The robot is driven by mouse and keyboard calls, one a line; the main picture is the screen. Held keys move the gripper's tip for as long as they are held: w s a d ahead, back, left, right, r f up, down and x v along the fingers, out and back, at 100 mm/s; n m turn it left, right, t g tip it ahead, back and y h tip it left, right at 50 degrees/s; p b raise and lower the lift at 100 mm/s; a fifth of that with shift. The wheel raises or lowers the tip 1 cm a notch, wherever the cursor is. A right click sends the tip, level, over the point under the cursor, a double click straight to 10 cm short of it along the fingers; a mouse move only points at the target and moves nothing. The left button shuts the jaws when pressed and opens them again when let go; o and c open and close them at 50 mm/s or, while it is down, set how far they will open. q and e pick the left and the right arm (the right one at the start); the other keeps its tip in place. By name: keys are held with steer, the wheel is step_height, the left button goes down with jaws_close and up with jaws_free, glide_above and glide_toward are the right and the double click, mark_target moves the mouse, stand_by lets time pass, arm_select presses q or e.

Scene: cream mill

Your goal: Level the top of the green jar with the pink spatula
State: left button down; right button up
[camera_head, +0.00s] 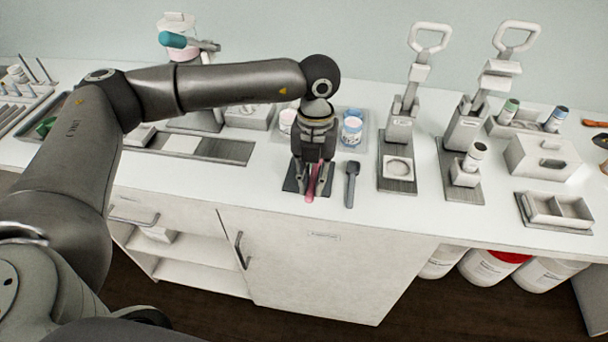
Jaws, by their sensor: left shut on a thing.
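My left gripper (311,176) points down over a dark mat (291,184) near the counter's front edge. It is shut on the pink spatula (311,190), which shows as a thin pink strip between the fingers. I cannot pick out the green jar for certain. A green thing (44,127) sits in a dark tray at the far left, partly behind my arm, and a small green-capped container (508,110) stands at the right. My right gripper is not in view.
A dark grey spatula (351,184) lies just right of the mat. Behind the gripper stand a blue jar (352,131) and a pink-and-white jar (287,121). Two lever presses (401,122) (470,125) stand to the right. A white box (543,158) and a divided tray (556,211) lie farther right.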

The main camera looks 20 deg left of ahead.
arm_select(q)
steer(key=s+a+r+p, duration=0.1)
steer(key=a+r+p, duration=0.1)
steer(key=a+r, duration=0.3)
steer(key=shift+s+a, duration=0.2)
stand_by(1.7)
stand_by(0.5)
